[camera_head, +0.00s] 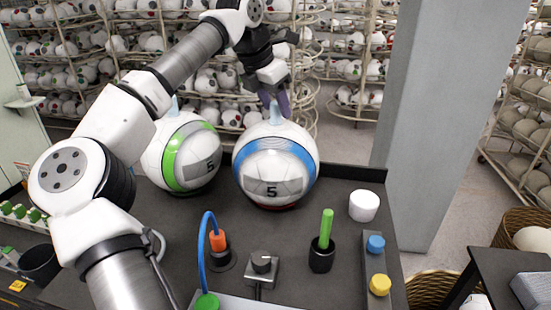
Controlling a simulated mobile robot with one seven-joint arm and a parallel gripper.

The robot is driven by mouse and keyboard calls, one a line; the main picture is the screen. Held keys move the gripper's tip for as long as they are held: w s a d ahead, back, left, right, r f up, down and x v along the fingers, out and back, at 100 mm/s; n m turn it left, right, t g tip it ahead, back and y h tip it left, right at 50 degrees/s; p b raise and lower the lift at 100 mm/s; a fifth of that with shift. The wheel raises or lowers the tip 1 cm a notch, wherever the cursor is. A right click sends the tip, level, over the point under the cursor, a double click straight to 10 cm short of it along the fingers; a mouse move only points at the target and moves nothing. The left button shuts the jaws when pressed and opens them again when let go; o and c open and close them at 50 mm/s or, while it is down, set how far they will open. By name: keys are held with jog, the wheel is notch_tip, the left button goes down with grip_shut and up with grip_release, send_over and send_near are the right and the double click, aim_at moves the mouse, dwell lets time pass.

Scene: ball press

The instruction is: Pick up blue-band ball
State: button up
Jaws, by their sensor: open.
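The blue-band ball (274,168) is white with a blue band and a dark "5" patch. It sits on the dark table right of centre, with a pale peg-like knob on its top. My gripper (278,106) is over the top of this ball, with its purple-grey fingers pointing down by the knob. The jaws are open, though the gap between them is hard to see from here. Whether the fingers touch the knob cannot be told.
On the table (345,270) are a white cylinder (364,206), a green stick in a black cup (322,250), a blue cable with an orange plug (218,240), a knob box (262,268), and blue and yellow buttons (378,265). A grey pillar (440,110) rises behind right.

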jog(key=shift+w+d+f, duration=0.1)
jog(key=shift+d+f, duration=0.05)
jog(key=shift+f, duration=0.25)
grip_shut()
jog(key=shift+r, duration=0.1)
